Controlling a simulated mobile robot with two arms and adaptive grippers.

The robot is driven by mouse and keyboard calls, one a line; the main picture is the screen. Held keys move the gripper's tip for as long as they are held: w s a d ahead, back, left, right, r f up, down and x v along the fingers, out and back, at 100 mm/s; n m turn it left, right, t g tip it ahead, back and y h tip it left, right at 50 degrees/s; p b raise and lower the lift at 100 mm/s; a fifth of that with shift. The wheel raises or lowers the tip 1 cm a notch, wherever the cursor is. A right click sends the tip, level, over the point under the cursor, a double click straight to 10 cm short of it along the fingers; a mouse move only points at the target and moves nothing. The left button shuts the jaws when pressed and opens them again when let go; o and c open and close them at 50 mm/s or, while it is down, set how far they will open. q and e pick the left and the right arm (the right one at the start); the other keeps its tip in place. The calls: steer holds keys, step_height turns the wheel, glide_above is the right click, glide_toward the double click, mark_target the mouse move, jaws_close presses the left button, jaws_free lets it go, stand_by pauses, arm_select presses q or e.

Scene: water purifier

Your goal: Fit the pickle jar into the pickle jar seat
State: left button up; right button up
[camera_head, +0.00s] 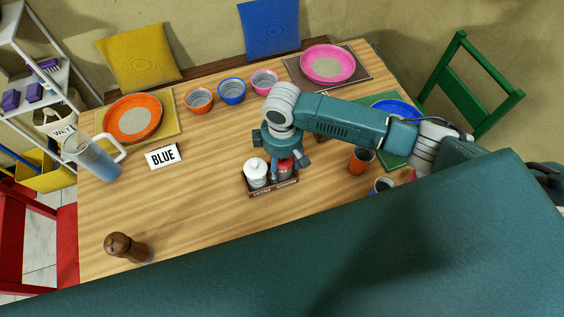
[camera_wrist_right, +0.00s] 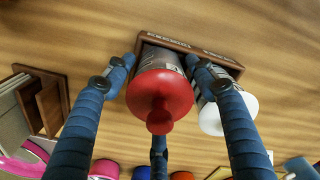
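A jar with a red top (camera_wrist_right: 160,95) stands at the seat of a small brown holder (camera_wrist_right: 190,47); in the head view the red jar (camera_head: 285,170) is partly hidden by my fingers. No jar shows a readable pickle label. My right gripper (camera_head: 282,158) reaches down from above, its fingers on several sides of the red-topped jar. Whether they press on it is unclear. A white-lidded jar (camera_head: 256,172) stands beside it in the holder (camera_head: 274,187). My left gripper is out of view.
The wooden table holds a brown pepper mill (camera_head: 126,247), a "BLUE" sign (camera_head: 163,156), a pitcher (camera_head: 95,158), an orange plate (camera_head: 133,119), a pink plate (camera_head: 327,63) and small bowls (camera_head: 232,91). An orange cup (camera_head: 360,160) stands right of the holder. The table's left-front area is mostly clear.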

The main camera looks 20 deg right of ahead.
steer(key=shift+r, duration=0.1)
step_height(320, 180, up, 12)
steer(key=shift+r+b, duration=0.1)
steer(key=shift+b, duration=0.7)
